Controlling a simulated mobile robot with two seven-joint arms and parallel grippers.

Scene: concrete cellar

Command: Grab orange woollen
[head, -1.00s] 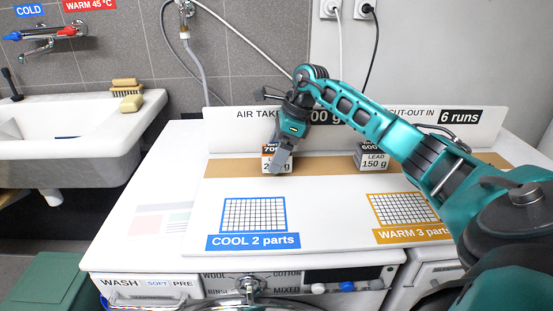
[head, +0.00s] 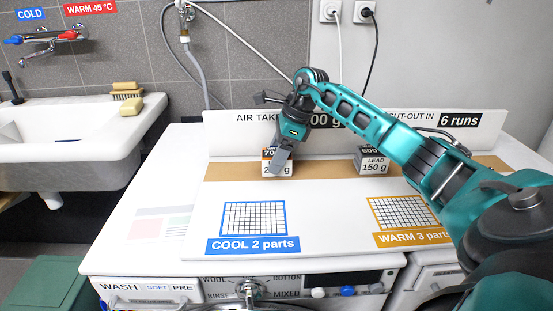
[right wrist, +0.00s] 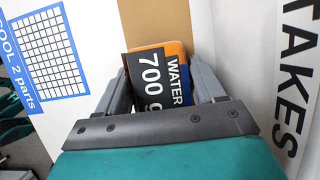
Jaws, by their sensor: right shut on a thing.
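My right gripper (head: 279,166) reaches down over the brown strip at the back of the white board. It is shut on a small box (head: 269,168) whose front label is partly hidden by the fingers. In the right wrist view the box (right wrist: 158,78) lies between the two fingers of the right gripper (right wrist: 162,92). The box appears to rest on the strip. I see no woollen cloth. My left gripper is not in view.
In front are a blue "COOL 2 parts" grid (head: 254,218) and an orange "WARM 3 parts" grid (head: 404,212). An upright sign (head: 222,121) stands behind. A sink (head: 70,140) is at left.

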